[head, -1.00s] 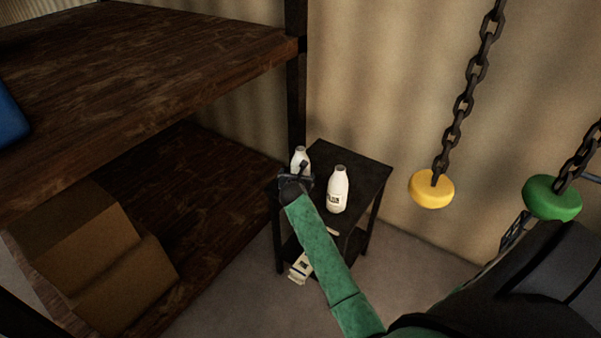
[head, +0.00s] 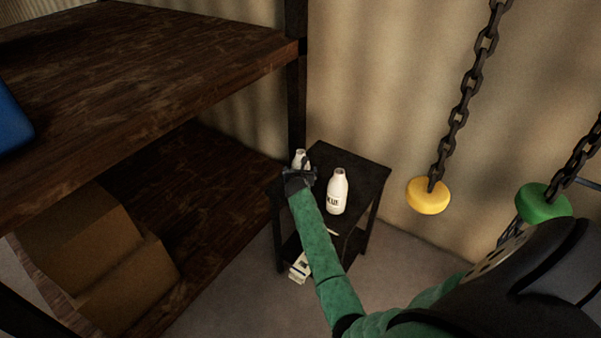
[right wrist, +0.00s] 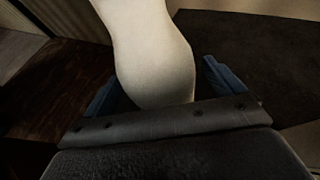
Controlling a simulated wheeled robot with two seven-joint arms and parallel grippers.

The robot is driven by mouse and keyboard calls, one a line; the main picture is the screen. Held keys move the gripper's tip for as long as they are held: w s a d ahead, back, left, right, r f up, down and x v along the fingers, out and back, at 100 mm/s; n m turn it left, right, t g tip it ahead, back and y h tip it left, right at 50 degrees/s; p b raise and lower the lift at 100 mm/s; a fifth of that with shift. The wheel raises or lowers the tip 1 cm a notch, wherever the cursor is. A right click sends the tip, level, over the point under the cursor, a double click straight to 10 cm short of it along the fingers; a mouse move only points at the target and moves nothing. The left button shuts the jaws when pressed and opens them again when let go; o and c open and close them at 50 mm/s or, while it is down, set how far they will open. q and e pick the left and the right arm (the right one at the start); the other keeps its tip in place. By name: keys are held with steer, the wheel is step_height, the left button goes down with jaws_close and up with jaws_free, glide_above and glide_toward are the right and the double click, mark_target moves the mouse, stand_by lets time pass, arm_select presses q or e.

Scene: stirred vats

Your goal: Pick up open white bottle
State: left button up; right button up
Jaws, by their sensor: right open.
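Two white bottles stand upright on a small dark table (head: 362,170). One white bottle (head: 301,156) is at the table's left, partly hidden behind my right gripper (head: 301,172). The other white bottle (head: 337,192), with a dark printed label, stands to the right, apart from the gripper. In the right wrist view a white bottle (right wrist: 152,50) rises between the two blue fingers of my right gripper (right wrist: 160,88), which is open around it. I cannot tell whether the fingers touch it. My left gripper is out of view.
A wooden shelf unit (head: 150,60) with a dark post is close on the left, holding cardboard boxes (head: 85,240) on its lower board. A pale item (head: 300,267) lies on the table's lower shelf. Yellow (head: 428,197) and green (head: 543,203) discs hang on chains at right.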

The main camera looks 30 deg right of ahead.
mark_target(300, 152)
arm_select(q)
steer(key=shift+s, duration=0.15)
arm_select(e)
steer(key=shift+w+d+f, duration=0.1)
steer(key=shift+d+f, duration=0.05)
steer(key=shift+c, duration=0.2)
steer(key=c, duration=1.2)
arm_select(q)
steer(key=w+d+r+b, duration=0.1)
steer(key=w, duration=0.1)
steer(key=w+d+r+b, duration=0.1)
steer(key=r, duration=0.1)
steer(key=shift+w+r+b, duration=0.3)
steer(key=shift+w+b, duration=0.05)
arm_select(e)
step_height(300, 152, up, 10)
steer(key=shift+r, duration=0.1)
